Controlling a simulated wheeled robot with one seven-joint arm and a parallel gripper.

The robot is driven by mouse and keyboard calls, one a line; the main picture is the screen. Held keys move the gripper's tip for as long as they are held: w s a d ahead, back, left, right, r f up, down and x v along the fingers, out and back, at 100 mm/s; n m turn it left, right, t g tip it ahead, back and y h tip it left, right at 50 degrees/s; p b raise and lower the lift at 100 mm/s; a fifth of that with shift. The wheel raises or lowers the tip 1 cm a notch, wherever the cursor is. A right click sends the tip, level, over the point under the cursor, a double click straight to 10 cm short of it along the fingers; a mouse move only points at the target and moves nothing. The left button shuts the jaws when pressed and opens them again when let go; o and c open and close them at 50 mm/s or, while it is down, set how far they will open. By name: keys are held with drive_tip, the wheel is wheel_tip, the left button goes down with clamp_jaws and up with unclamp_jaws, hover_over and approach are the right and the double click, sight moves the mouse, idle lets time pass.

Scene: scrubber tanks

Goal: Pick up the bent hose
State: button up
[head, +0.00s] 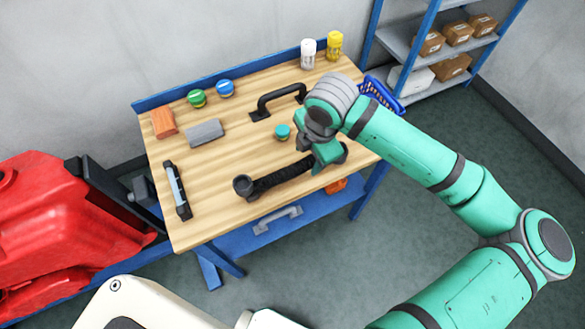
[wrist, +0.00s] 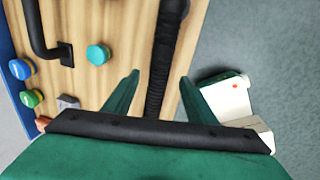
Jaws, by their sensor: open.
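The bent hose (head: 280,178) is black and ribbed, with a wider dark cuff at its left end. It lies on the wooden bench top (head: 225,155) near the front edge. My gripper (head: 322,158) is over the hose's right part and hides some of it. In the wrist view the hose (wrist: 165,60) runs up the picture between the two green fingers of my gripper (wrist: 160,92). The fingers are open, with a gap on each side of the hose. I cannot tell how far above the bench the fingertips are.
A teal cap (head: 282,131) and a black handle (head: 278,99) lie behind the hose. A grey block (head: 205,132), an orange block (head: 163,123) and a level-like bar (head: 177,190) lie to the left. Two bottles (head: 308,54) stand at the back. A red machine (head: 65,235) is beside the bench.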

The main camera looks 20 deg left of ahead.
sight(308, 161)
drive_tip(key=shift+w+a+f, duration=0.1)
drive_tip(key=shift+w+f, duration=0.1)
drive_tip(key=shift+f, duration=0.8)
drive_tip(key=shift+w+a+f, duration=0.15)
drive_tip(key=shift+w+f, duration=0.05)
drive_tip(key=shift+f, duration=0.8)
drive_tip(key=shift+w+a+f, duration=0.1)
drive_tip(key=shift+w+f, duration=0.1)
drive_tip(key=shift+f, duration=0.8)
drive_tip(key=c, duration=1.2)
